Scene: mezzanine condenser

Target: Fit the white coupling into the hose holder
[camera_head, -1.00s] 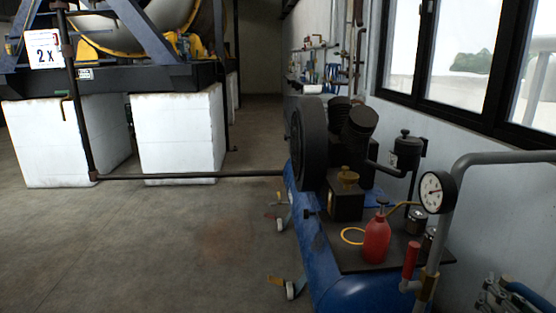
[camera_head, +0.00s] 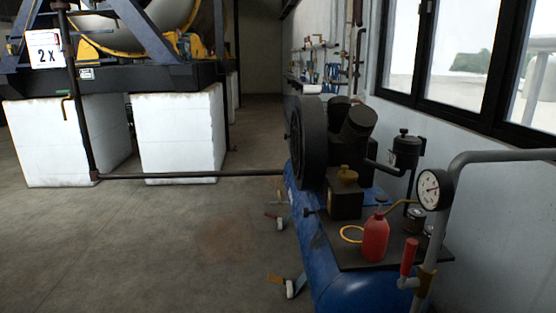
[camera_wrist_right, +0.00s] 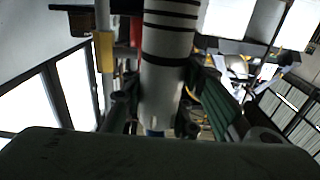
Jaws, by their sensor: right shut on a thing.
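In the right wrist view a white cylinder with dark bands, which looks like the white coupling (camera_wrist_right: 166,75), stands between the fingers of my right gripper (camera_wrist_right: 153,112). The gripper is shut on it. The coupling's far end runs out of the top of the picture. The head view shows neither the coupling nor either gripper. I cannot pick out the hose holder for certain in either view.
A blue compressor (camera_head: 318,262) stands at centre right, with a red bottle (camera_head: 375,238) on its plate. A grey pipe (camera_head: 440,215) with a gauge (camera_head: 432,189) and red handle (camera_head: 408,256) rises beside it. Floor (camera_head: 150,250) at left is clear.

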